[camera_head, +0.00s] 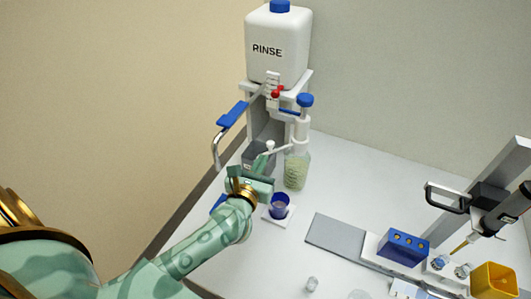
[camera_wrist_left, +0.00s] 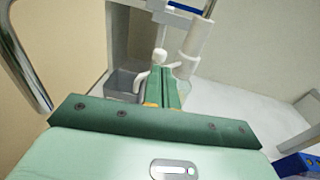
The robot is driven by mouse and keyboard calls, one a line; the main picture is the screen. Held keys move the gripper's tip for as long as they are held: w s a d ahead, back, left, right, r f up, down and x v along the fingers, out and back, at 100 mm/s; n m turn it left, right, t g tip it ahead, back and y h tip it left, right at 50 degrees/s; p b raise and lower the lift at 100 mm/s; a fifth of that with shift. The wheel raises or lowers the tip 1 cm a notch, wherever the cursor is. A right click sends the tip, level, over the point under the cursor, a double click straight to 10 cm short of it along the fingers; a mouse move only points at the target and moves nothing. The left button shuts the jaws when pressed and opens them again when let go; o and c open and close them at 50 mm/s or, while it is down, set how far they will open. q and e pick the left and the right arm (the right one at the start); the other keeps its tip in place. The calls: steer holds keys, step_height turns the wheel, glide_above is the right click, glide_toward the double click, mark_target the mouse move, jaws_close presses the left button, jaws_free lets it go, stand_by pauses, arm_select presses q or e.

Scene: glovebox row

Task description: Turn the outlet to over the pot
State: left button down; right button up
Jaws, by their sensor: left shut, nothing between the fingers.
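A white outlet spout with a round knob (camera_head: 270,146) reaches left from the dispenser (camera_head: 301,130) on a bottle of pale granules (camera_head: 296,170). The knob also shows in the left wrist view (camera_wrist_left: 160,55). A dark blue pot (camera_head: 279,203) stands on a small white plate (camera_head: 290,216), to the right of my left gripper. My left gripper (camera_head: 266,168) is shut and empty just in front of the spout. Its fingers (camera_wrist_left: 165,90) point at the spout in the wrist view; I cannot tell whether they touch it. They hide part of the spout and bottle. My right gripper is out of view.
A white RINSE tank (camera_head: 277,50) stands behind, with a bent metal pipe (camera_head: 216,150) and blue lever (camera_head: 232,114) on the left. A grey box (camera_head: 256,153) sits below the spout. A grey mat (camera_head: 337,234), blue rack (camera_head: 403,247) and yellow bin (camera_head: 494,280) are at right.

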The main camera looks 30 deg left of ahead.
mark_target(269, 146)
arm_select(q)
steer(key=w, duration=0.2)
steer(key=shift+w+a+f, duration=0.1)
steer(key=shift+w+a, duration=0.15)
steer(key=shift+w, duration=0.05)
steer(key=shift+w+a, duration=0.1)
steer(key=shift+w, duration=0.5)
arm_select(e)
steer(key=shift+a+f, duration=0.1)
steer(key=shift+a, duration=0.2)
arm_select(q)
steer(key=shift+a, duration=0.1)
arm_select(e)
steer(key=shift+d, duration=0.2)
arm_select(q)
steer(key=w+a, duration=0.4)
steer(key=a, duration=0.1)
steer(key=shift+a, duration=0.2)
steer(key=shift+w, duration=0.1)
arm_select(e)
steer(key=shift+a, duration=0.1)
